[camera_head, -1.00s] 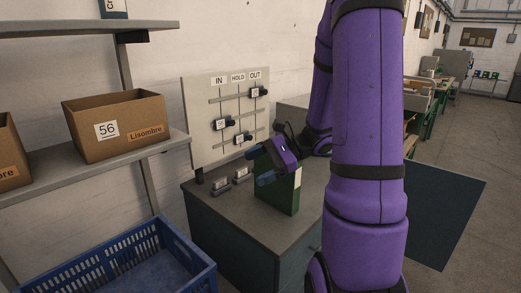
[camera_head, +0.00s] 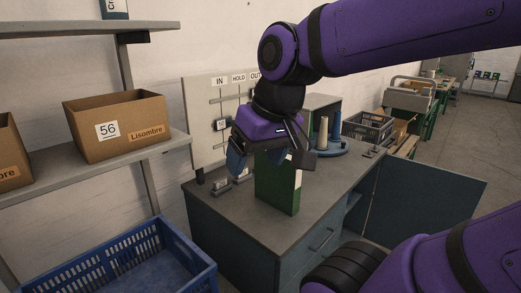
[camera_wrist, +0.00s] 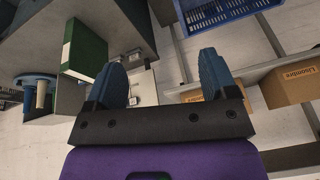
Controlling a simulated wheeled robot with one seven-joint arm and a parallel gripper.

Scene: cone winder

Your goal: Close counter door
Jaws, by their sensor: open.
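The counter (camera_head: 240,212) is a grey-topped cabinet with dark blue-green fronts. Its door (camera_head: 420,215) stands swung wide open to the right, and a shelf shows inside the opening. My gripper (camera_head: 238,165) is above the counter top, near a green binder (camera_head: 279,188), with its fingers pointing down and left. In the wrist view my gripper (camera_wrist: 164,82) has its two blue fingers spread apart with nothing between them. The gripper is well away from the door, and the door does not clearly show in the wrist view.
A green binder stands upright on the counter, with cones on a blue base (camera_head: 328,148) and a grey crate (camera_head: 368,128) behind. An IN/HOLD/OUT board (camera_head: 205,115) is at the back. Left are a blue crate (camera_head: 130,262) and a shelf with a cardboard box (camera_head: 117,125). Floor is free beyond the door.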

